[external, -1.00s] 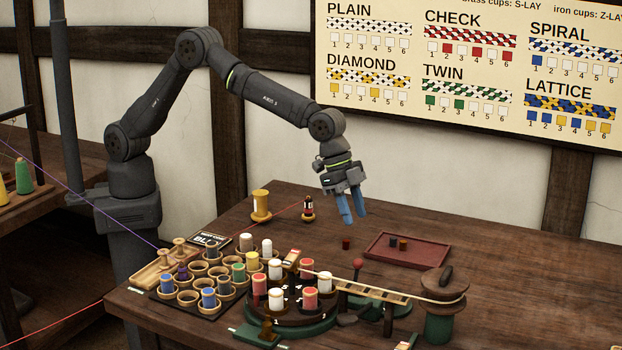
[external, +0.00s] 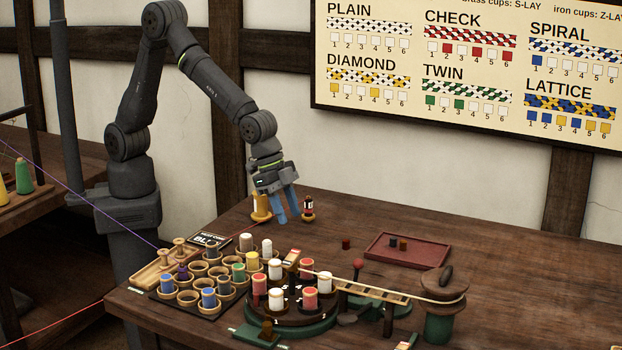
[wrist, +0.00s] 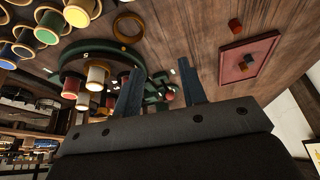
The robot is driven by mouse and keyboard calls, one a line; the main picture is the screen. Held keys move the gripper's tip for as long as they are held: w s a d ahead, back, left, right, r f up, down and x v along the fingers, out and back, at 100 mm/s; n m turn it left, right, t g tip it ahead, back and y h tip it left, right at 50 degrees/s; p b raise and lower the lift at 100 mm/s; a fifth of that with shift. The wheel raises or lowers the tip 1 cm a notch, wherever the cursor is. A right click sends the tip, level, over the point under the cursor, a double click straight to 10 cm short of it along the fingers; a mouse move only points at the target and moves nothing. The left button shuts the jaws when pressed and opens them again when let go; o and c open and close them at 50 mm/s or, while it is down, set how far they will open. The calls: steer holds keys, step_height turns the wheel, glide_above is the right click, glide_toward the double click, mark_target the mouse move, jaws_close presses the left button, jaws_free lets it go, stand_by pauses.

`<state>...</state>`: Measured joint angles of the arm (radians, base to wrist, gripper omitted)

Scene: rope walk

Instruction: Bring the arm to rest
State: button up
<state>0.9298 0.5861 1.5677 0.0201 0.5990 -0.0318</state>
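My gripper (external: 287,205) hangs above the back of the table in the external view, in front of the yellow spool stand. Its two blue fingers point down and stand apart with nothing between them. In the wrist view my gripper (wrist: 158,85) also shows open and empty, with the table beyond the fingers. My arm is bent, its elbow high at the upper left.
A round braiding stand (external: 290,318) with red and white bobbins is at the table's front. A rack (external: 188,298) of colored bobbins lies left of it. A red tray (external: 385,257) is at the right.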

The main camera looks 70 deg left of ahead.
steer(key=shift+s+a+f, duration=0.15)
steer(key=shift+s+a, duration=0.5)
steer(key=shift+s, duration=0.25)
steer(key=shift+s+a+f, duration=0.1)
steer(key=shift+s+a, duration=0.5)
steer(key=shift+s, duration=0.25)
